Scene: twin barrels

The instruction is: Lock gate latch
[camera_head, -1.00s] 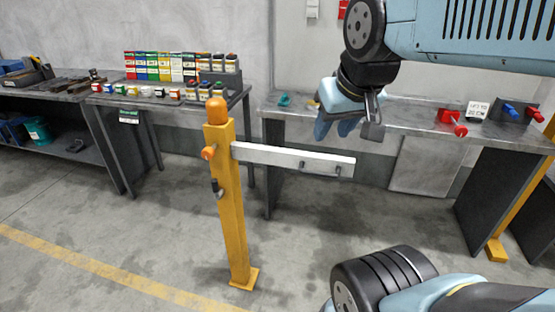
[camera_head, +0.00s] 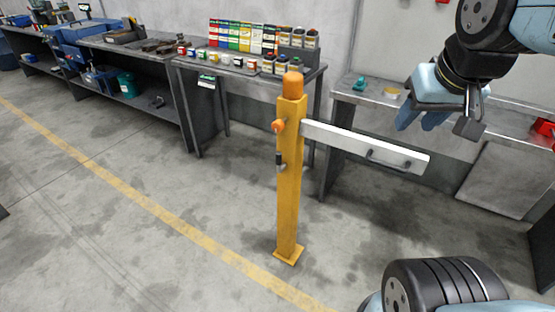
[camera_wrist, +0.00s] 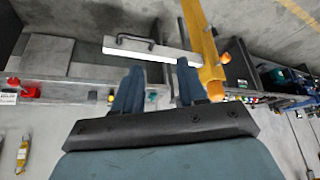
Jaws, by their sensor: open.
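A yellow post (camera_head: 289,185) with an orange cap stands upright on the floor in the head view. An orange knob (camera_head: 278,126) and a small dark latch handle (camera_head: 279,161) are on its left side. A white gate bar (camera_head: 350,145) with a dark grab handle (camera_head: 388,160) reaches right from the post. My gripper (camera_head: 428,122) is open and empty, above the bar's right part and apart from it. In the wrist view the fingers of my gripper (camera_wrist: 158,90) point towards the white bar (camera_wrist: 150,50), with the yellow post (camera_wrist: 205,50) to the right.
A bench (camera_head: 240,70) with colored boxes and jars stands behind the post. Another bench (camera_head: 365,99) runs behind the bar on the right. A longer bench (camera_head: 150,56) with tools is at the left. The floor around the post is clear.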

